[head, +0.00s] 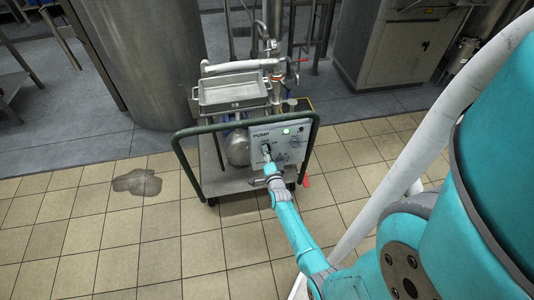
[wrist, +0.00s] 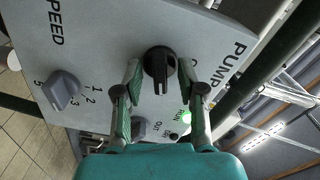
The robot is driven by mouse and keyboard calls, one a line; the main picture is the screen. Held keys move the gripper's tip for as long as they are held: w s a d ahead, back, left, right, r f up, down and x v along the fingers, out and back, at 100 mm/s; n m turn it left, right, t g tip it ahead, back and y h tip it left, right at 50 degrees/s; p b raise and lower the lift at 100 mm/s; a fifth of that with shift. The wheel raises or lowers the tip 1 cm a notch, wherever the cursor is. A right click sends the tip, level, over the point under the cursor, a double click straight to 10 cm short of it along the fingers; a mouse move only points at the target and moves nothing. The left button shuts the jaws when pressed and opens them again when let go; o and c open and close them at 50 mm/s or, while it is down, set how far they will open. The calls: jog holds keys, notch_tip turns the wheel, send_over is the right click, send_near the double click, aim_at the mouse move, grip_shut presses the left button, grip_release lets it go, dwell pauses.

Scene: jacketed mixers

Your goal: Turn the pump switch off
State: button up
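The pump switch is a black rotary knob (wrist: 159,66) on the grey pump panel (wrist: 105,30), its grip bar pointing down in the wrist view. A green RUN lamp (wrist: 186,116) is lit; it also glows in the head view (head: 286,131). My gripper (wrist: 160,72) is open, with one finger on each side of the knob and narrow gaps seeming to remain. Lettering beside the knob is partly hidden by the right finger. In the head view my gripper (head: 267,157) is at the panel (head: 290,145) and covers the switch.
A grey SPEED knob (wrist: 62,90) with a numbered scale and another grey knob (wrist: 138,130) sit on the panel. The cart has a green rail (head: 183,155) and a metal tray (head: 232,92). A steel tank (head: 140,60) stands behind; a puddle (head: 137,182) lies on the left floor.

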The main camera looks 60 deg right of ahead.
jog(key=shift+w+d, duration=0.1)
jog(key=shift+c, duration=0.2)
grip_shut()
jog(key=n, duration=1.3)
jog(key=shift+f+n, duration=0.1)
jog(key=shift+n, duration=0.3)
dwell(0.5)
